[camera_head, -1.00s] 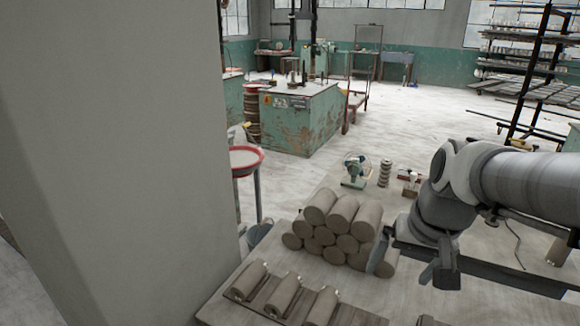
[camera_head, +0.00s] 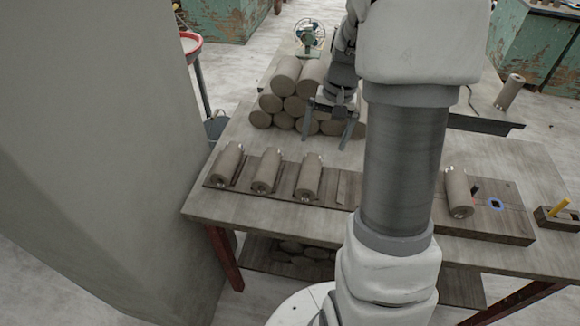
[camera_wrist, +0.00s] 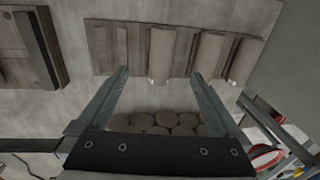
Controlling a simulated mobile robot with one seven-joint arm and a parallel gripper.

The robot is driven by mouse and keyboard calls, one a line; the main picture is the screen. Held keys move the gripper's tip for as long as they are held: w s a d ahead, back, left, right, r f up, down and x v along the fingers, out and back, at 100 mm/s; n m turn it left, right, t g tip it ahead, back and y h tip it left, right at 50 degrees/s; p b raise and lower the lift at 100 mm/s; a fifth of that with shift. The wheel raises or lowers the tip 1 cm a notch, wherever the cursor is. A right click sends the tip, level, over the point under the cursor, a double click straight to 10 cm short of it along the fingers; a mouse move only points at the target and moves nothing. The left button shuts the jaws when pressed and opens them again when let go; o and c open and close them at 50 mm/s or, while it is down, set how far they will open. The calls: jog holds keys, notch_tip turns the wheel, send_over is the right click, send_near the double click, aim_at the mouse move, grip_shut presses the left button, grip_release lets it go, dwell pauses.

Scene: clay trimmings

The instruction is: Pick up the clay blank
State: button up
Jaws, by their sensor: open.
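Three grey-brown clay blanks lie side by side on a dark board (camera_head: 342,186) on the table: the left one (camera_head: 228,163), the middle one (camera_head: 266,171) and the right one (camera_head: 308,178). My gripper (camera_head: 325,141) is open and empty, fingers pointing down, in front of the stacked clay blanks (camera_head: 288,78) and behind the row. In the wrist view, my open fingertips (camera_wrist: 158,73) straddle the near end of one row blank (camera_wrist: 162,52) in the picture; whether they are above it I cannot tell. The other two (camera_wrist: 208,52) (camera_wrist: 243,58) lie right of it.
Another blank (camera_head: 458,192) lies on a board to the right of my arm. One more (camera_head: 509,92) is at the back right. A green fan (camera_head: 309,35) stands behind the stack. A grey pillar (camera_head: 100,130) fills the left. A small wooden box (camera_head: 556,219) is at the right.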

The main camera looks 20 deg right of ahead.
aim_at(309, 178)
jog(key=f, duration=0.4)
jog(key=f+b, duration=0.1)
jog(key=f, duration=0.3)
jog(key=w+a+f, duration=0.1)
jog(key=f, duration=0.3)
jog(key=shift+a+f, duration=0.1)
jog(key=shift+w+a+f+b, duration=0.1)
jog(key=shift+w+a+f, duration=0.05)
jog(key=shift+f, duration=0.75)
jog(key=shift+w+a+f+b, duration=0.1)
jog(key=shift+a+f+b, duration=0.1)
jog(key=shift+f, duration=0.65)
jog(key=shift+w+a+f+b, duration=0.1)
jog(key=shift+w+a+f, duration=0.05)
jog(key=shift+f, duration=0.75)
grip_shut()
